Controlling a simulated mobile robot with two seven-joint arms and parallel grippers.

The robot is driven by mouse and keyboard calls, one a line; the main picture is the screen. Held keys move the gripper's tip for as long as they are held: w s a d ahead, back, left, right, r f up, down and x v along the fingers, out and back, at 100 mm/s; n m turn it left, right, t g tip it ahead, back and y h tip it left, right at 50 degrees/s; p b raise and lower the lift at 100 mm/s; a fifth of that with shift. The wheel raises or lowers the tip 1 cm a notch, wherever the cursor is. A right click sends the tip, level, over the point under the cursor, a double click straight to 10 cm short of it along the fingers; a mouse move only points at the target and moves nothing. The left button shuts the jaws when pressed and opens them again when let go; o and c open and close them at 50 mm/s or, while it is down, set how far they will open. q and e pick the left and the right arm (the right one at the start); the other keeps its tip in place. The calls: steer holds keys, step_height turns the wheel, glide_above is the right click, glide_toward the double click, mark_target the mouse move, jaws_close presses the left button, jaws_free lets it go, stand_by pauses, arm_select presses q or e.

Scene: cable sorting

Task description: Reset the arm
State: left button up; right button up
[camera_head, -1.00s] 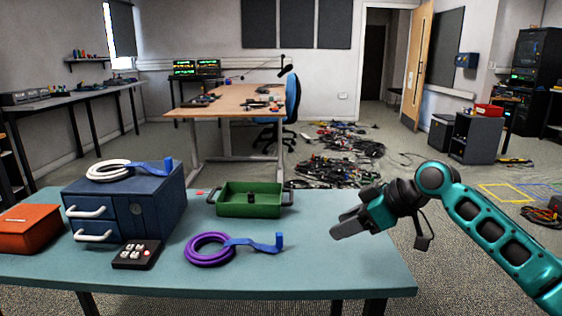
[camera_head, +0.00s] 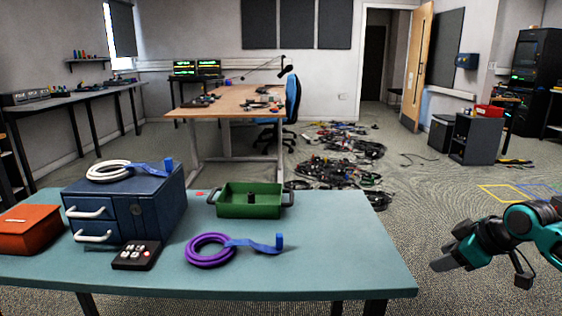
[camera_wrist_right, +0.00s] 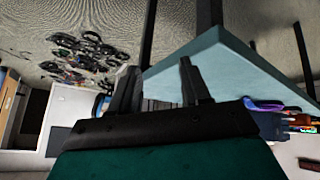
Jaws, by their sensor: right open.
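My right gripper (camera_head: 447,262) is off the right end of the teal table (camera_head: 340,240), past its edge and touching nothing. In the right wrist view its two dark fingers (camera_wrist_right: 160,85) stand apart with nothing between them. My left gripper does not show. A purple cable coil (camera_head: 208,250) with a blue strap (camera_head: 262,244) lies on the table. A white cable coil (camera_head: 108,171) with a blue strap (camera_head: 155,168) lies on top of the blue drawer box (camera_head: 155,205).
A green tray (camera_head: 232,205) stands at the table's back middle. A black button box (camera_head: 136,256) and an orange box (camera_head: 28,232) stand on the left. The table's right part is clear. Tangled cables (camera_head: 340,170) lie on the floor behind.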

steer(key=s+a+f+t+h, duration=0.1)
steer(key=s+f+h, duration=0.1)
steer(key=s+f, duration=1.15)
steer(key=s+a+f+n+t+y, duration=0.1)
steer(key=s+a+f+n, duration=0.25)
steer(key=s, duration=0.85)
steer(key=w+a+m+t+y, duration=0.1)
steer(key=a+m+t, duration=0.1)
steer(key=a+m, duration=1.15)
arm_select(q)
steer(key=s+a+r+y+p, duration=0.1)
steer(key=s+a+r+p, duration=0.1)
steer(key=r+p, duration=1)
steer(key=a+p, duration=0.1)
steer(key=p, duration=0.5)
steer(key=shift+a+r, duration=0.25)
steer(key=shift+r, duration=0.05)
arm_select(e)
step_height(320, 180, up, 12)
steer(key=s+n+h, duration=0.1)
steer(key=n, duration=0.3)
steer(key=shift+s+d+r, duration=0.15)
steer(key=shift+s+d, duration=0.2)
steer(key=shift+s, duration=0.05)
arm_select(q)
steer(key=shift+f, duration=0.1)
